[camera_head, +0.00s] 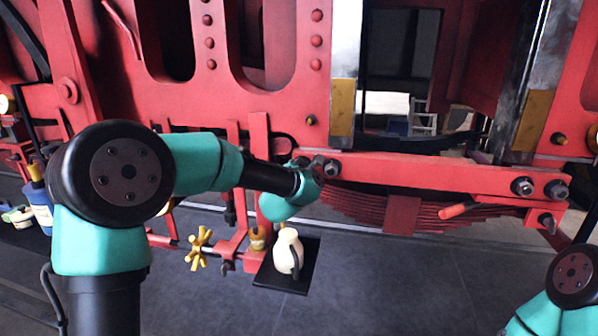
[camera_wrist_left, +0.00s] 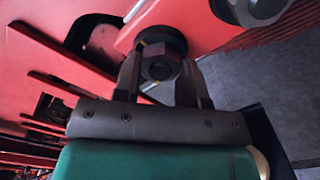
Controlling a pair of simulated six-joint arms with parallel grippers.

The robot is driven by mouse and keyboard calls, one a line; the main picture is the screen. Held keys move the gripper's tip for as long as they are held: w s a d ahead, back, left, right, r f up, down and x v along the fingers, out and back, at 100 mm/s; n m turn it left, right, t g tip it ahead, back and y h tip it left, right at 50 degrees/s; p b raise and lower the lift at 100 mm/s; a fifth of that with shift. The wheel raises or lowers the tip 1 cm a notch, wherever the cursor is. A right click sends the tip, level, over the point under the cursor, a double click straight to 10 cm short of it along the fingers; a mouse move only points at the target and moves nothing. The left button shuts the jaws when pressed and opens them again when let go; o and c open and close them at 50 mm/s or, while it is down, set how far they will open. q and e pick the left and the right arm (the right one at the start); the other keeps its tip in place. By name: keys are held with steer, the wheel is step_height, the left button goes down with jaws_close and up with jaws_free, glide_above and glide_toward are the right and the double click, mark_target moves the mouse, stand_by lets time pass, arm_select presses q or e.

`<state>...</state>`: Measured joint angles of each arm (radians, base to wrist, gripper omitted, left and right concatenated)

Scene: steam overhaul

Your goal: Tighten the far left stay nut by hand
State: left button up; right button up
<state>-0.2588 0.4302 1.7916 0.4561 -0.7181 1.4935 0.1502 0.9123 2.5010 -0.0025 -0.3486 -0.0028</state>
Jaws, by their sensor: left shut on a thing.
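The stay (camera_head: 430,172) is a long red bar across the frame with dark hex nuts near both ends. My left gripper (camera_head: 312,168) is at the bar's left end, beside a dark nut (camera_head: 332,168). In the left wrist view, my left gripper (camera_wrist_left: 160,80) has its two fingers shut on the sides of the far left stay nut (camera_wrist_left: 160,62), which sits on its stud. The neighbouring nut (camera_wrist_left: 258,8) is apart from the fingers. In the head view my wrist mostly hides the held nut. My right gripper is out of view; only part of that arm shows at lower right.
Two more nuts (camera_head: 522,187) sit at the bar's right end. A red leaf spring (camera_head: 405,210) hangs below the bar. A cream jug (camera_head: 288,252) stands on a black tray (camera_head: 305,277) under my left wrist. A yellow handwheel (camera_head: 198,248) is to its left.

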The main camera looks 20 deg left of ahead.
arm_select(q)
steer(key=c, duration=0.3)
steer(key=shift+c, duration=0.2)
steer(key=shift+m, duration=0.4)
steer(key=m, duration=2.4)
steer(key=shift+r, duration=0.1)
steer(key=shift+m, duration=0.3)
steer(key=o, duration=0.9)
